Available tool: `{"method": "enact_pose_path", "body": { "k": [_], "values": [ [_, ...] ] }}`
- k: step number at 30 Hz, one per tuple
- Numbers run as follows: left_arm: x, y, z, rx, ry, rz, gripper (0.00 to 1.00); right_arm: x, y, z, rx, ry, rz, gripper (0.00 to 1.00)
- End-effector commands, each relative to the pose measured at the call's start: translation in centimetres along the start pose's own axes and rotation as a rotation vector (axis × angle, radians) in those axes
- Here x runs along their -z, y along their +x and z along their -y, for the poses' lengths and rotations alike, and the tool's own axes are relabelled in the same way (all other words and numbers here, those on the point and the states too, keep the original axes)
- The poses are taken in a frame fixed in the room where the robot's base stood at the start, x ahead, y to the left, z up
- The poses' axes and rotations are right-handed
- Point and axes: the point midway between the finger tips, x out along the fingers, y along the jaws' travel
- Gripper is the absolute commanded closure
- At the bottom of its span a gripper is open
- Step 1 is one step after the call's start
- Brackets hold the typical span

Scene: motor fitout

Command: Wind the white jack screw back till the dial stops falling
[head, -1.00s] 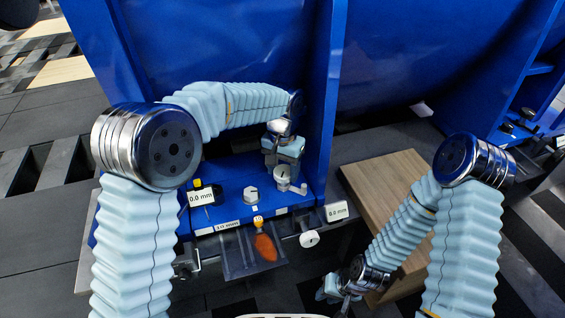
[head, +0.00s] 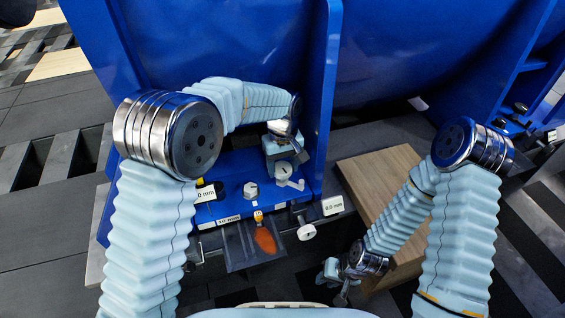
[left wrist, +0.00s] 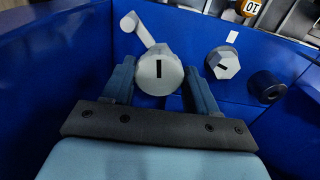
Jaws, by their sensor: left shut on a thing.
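A pale round knob (head: 284,169) with a black mark and a small crank arm stands on the blue foot plate; it also shows in the left wrist view (left wrist: 160,72). My left gripper (head: 283,153) is shut on this knob, one finger on each side (left wrist: 160,88). A separate white knob (head: 306,231) sticks out at the plate's front edge. I cannot tell from the pictures which is the jack screw. A dial box (head: 333,205) beside it seems to read 0.0 mm. My right gripper (head: 338,276) hangs low, away from the plate; its jaws are too small to read.
A hex bolt head (head: 251,190) stands left of the held knob. A wooden board (head: 363,185) lies right; a blue upright (head: 322,110) stands close beside the gripper.

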Motion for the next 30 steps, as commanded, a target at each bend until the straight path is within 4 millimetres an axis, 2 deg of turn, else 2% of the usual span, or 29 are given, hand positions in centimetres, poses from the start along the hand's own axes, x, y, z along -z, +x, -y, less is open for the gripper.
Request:
{"method": "enact_pose_path", "body": {
  "k": [20,21,25,30],
  "values": [
    [0.1,-0.15,-0.1,-0.003,-0.059,-0.004,0.72,0.03,-0.28,0.06,-0.001,0.0,-0.001,0.73],
    [0.1,-0.15,-0.1,-0.003,-0.059,-0.004,0.37,0.03,-0.28,0.06,-0.001,0.0,-0.001,0.73],
    [0.07,-0.11,-0.08,-0.002,-0.058,-0.003,0.17,0.03,-0.28,0.06,-0.001,0.0,-0.001,0.73],
    [0.04,-0.06,-0.05,-0.001,-0.058,-0.002,0.16,0.03,-0.27,0.06,-0.001,0.0,-0.001,0.73]
  ]
}}
